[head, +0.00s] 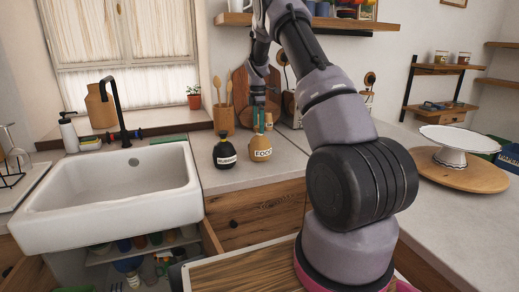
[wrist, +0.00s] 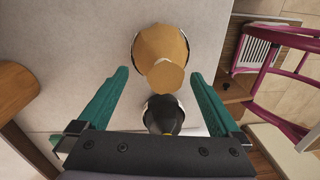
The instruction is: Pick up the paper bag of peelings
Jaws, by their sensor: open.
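The paper bag of peelings (head: 261,150) is a round brown bag with a tied neck and a white label that seems to read "FOOD". It stands upright on the counter, just right of a black bag (head: 225,155) with a white label. My gripper (head: 259,116) is above the brown bag, pointing down. In the wrist view, my open gripper (wrist: 159,76) has green fingers left and right of the brown bag's (wrist: 160,45) neck, with no visible contact. The black bag (wrist: 163,112) lies between the fingers nearer the palm in that view. Actual height clearance is hard to tell.
A white sink (head: 110,205) lies to the left. A wooden utensil pot (head: 223,118) and a cutting board (head: 243,95) stand behind the bags. A white cake stand (head: 450,145) on a round board is at right. The counter in front of the bags is clear.

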